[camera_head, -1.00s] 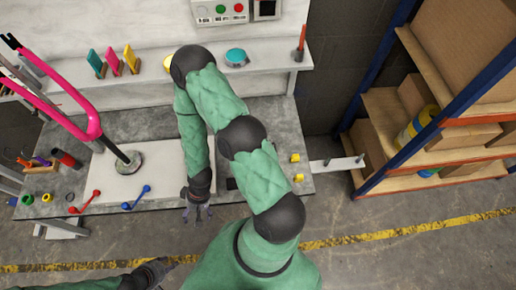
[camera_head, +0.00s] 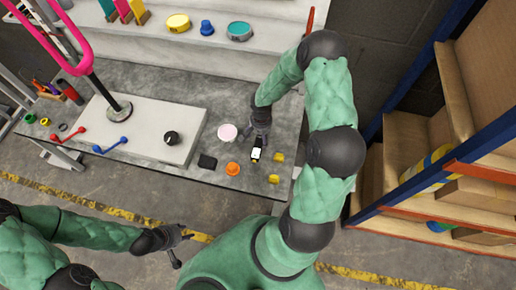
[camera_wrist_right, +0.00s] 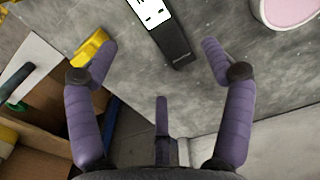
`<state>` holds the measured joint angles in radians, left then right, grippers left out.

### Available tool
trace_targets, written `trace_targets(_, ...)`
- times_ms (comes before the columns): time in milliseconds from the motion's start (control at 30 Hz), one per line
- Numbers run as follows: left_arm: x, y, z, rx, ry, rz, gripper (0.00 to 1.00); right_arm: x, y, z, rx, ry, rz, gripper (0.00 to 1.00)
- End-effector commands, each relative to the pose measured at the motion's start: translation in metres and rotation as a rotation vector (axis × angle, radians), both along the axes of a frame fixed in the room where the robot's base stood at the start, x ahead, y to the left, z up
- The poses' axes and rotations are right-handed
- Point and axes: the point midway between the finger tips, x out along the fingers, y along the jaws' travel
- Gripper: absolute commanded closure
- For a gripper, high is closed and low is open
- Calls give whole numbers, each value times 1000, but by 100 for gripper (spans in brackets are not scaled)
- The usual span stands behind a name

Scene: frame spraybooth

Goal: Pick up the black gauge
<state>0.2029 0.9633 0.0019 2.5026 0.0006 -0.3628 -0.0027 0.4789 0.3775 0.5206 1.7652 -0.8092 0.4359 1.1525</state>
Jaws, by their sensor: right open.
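The black gauge (camera_head: 257,150), a dark slim body with a white face, lies on the grey bench near its right end. In the right wrist view the gauge (camera_wrist_right: 172,42) lies with its dark end between and beyond my fingertips; its far end is cut off by the top edge. My right gripper (camera_head: 259,133) is just behind the gauge and partly covers it. In the wrist view the right gripper (camera_wrist_right: 159,48) is open and empty. My left gripper (camera_head: 182,240) is in front of the bench, away from the gauge; its finger state is unclear.
Near the gauge are yellow pieces (camera_head: 278,157), an orange knob (camera_head: 233,169), a black block (camera_head: 207,161) and a pink disc (camera_head: 227,132). A white plate (camera_head: 150,140) lies to the left. A shelf rack (camera_head: 400,205) stands to the right.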

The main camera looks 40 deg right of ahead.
Motion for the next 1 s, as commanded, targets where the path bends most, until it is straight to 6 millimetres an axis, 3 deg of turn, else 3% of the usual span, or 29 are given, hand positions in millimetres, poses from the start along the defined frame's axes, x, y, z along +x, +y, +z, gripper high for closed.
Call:
trace_targets(100, 0, 0, -9, 0, 1, 0, 60, -1, 0, -21, 1, 2, 0, 18)
trace_targets(367, -1, 0, -17, 0, 2, -1, 60, 1, 0, -37, 2, 0, 0, 18)
trace_targets(600, -1, 0, -34, 0, 2, -1, 60, 2, 0, -72, 2, 1, 1, 18)
trace_targets(900, -1, 0, -35, 0, 2, -1, 60, 3, 0, -77, 2, -1, 0, 18)
trace_targets(1000, -1, 0, -35, 0, 2, -1, 60, 3, 0, -77, 2, -1, 0, 44)
